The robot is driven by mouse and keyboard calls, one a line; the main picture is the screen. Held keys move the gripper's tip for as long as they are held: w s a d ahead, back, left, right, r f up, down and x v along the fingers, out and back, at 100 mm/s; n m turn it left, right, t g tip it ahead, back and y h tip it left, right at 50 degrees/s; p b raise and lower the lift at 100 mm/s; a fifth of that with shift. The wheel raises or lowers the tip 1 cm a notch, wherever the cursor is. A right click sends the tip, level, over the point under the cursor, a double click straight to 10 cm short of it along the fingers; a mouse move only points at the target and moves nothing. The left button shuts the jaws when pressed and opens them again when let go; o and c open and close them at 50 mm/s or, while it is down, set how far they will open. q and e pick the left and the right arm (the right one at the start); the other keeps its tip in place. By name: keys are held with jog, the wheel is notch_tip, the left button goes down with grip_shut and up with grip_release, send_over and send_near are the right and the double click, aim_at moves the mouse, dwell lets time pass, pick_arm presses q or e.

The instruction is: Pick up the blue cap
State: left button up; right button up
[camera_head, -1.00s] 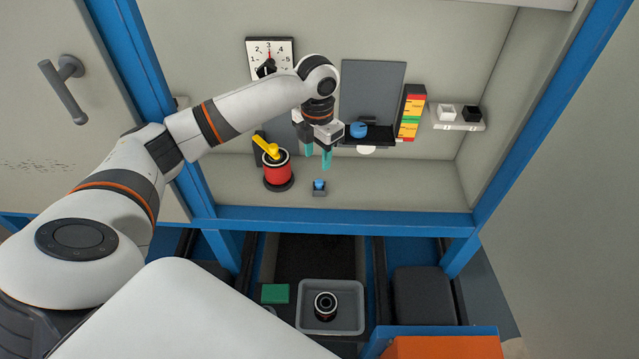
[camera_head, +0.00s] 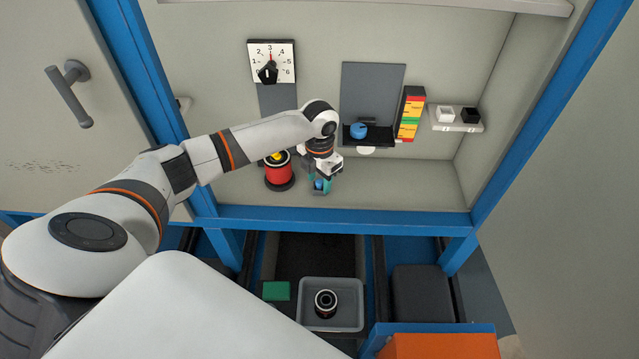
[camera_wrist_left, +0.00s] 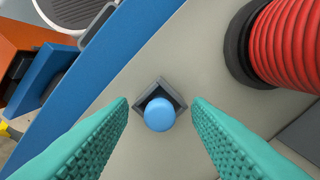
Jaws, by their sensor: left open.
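The blue cap (camera_wrist_left: 159,114) is a small round knob in a small square grey holder (camera_wrist_left: 174,95) on the cabinet's shelf. In the head view the cap (camera_head: 319,184) is partly hidden by my gripper. My left gripper (camera_head: 322,185) points down over the holder. In the left wrist view its teal ridged fingers (camera_wrist_left: 160,112) are open, one on each side of the cap, with gaps between them and it. My right gripper is not in view. Another blue round thing (camera_head: 358,130) sits on a black ledge at the back panel.
A red ribbed spool (camera_head: 279,172) stands close left of the gripper in the head view. The blue cabinet edge (camera_head: 340,219) runs in front. A dial (camera_head: 271,62) and a colored scale (camera_head: 410,114) are at the back. The shelf to the right is clear.

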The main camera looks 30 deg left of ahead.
aim_at(320, 181)
pick_arm(q)
grip_shut()
notch_tip(320, 181, up, 10)
jog(key=b, duration=0.1)
dwell(0.5)
